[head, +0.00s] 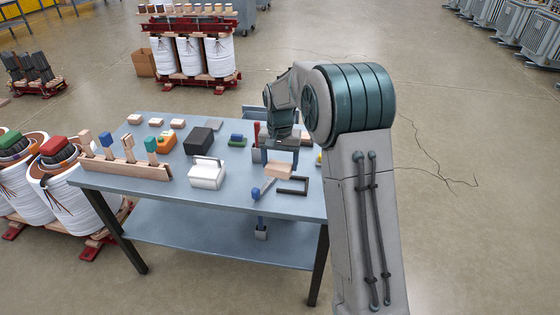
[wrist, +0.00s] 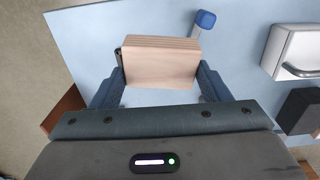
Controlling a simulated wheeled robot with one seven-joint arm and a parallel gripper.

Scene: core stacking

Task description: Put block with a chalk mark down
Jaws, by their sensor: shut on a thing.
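A light wooden block (head: 278,171) is held in my gripper over the right part of the blue-grey table (head: 105,180). In the wrist view the block (wrist: 160,65) sits between the two fingers, with its grain showing. No chalk mark can be made out on its visible faces. My gripper (wrist: 160,82) is shut on it, one finger at each side. Whether the block touches the table cannot be told.
A white case with a handle (head: 207,174) and a black box (head: 198,141) stand to the left. A blue-headed mallet (wrist: 205,19) lies close by the block. A wooden rack (head: 125,168) holds several tools. Several pale blocks (head: 155,122) lie at the back left.

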